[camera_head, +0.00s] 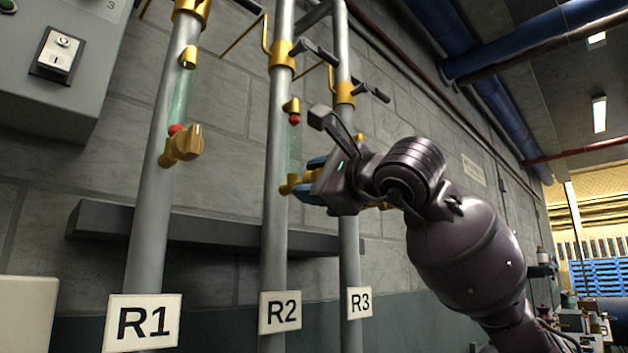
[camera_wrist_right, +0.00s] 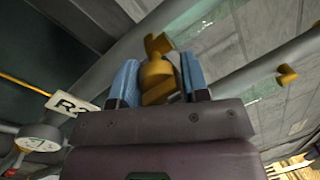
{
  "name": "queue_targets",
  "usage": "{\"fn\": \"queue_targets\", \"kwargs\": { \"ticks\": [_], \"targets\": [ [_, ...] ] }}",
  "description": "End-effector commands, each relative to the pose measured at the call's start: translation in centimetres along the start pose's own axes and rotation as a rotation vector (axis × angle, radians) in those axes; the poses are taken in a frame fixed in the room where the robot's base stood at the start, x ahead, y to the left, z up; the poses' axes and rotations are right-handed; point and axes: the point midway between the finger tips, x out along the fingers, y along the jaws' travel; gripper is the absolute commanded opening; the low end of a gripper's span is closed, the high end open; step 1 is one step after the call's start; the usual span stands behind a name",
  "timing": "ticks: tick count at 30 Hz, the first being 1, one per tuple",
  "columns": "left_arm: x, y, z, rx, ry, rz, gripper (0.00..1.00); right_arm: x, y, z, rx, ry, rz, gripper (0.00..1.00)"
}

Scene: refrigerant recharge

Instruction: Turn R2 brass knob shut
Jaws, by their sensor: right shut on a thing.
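The R2 brass knob (camera_head: 287,185) sits low on the R2 pipe (camera_head: 274,140), below a pale green sight tube with a red ball. My right gripper (camera_head: 305,187) reaches it from the right and covers most of it. In the right wrist view the brass knob (camera_wrist_right: 157,80) lies between the two blue fingertips of my right gripper (camera_wrist_right: 160,85), which is shut on it. The R2 label (camera_head: 280,312) is on the pipe below, and it also shows in the right wrist view (camera_wrist_right: 70,105). My left gripper is in neither view.
The R1 pipe (camera_head: 150,215) with its own brass knob (camera_head: 183,145) stands to the left. The R3 pipe (camera_head: 349,260) stands close on the right, partly behind my right arm. A grey ledge (camera_head: 200,227) runs behind the pipes. A grey panel (camera_head: 60,95) hangs at upper left.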

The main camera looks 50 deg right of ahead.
Motion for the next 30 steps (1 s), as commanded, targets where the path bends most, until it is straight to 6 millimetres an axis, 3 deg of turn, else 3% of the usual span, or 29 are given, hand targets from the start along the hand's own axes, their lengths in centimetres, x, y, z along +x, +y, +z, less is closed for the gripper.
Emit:
{"fn": "queue_targets", "kwargs": {
  "ticks": [1,11,12,16,25,30],
  "targets": [
    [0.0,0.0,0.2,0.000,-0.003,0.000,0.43,0.2,0.8,0.0,-0.008,0.001,0.017,0.18],
    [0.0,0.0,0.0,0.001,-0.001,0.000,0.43,0.3,0.9,-0.1,-0.009,0.001,0.019,0.18],
    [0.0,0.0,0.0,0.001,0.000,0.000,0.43,0.3,0.9,-0.1,-0.009,0.001,0.019,0.45],
    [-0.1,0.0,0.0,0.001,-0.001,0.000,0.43,0.2,0.8,-0.1,-0.007,0.001,0.016,0.62],
    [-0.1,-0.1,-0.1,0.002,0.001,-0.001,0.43,-0.1,0.3,0.0,-0.005,-0.001,0.007,0.62],
    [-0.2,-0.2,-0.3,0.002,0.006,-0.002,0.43,-1.8,0.2,0.1,-0.004,-0.005,0.005,0.62]
  ]
}}
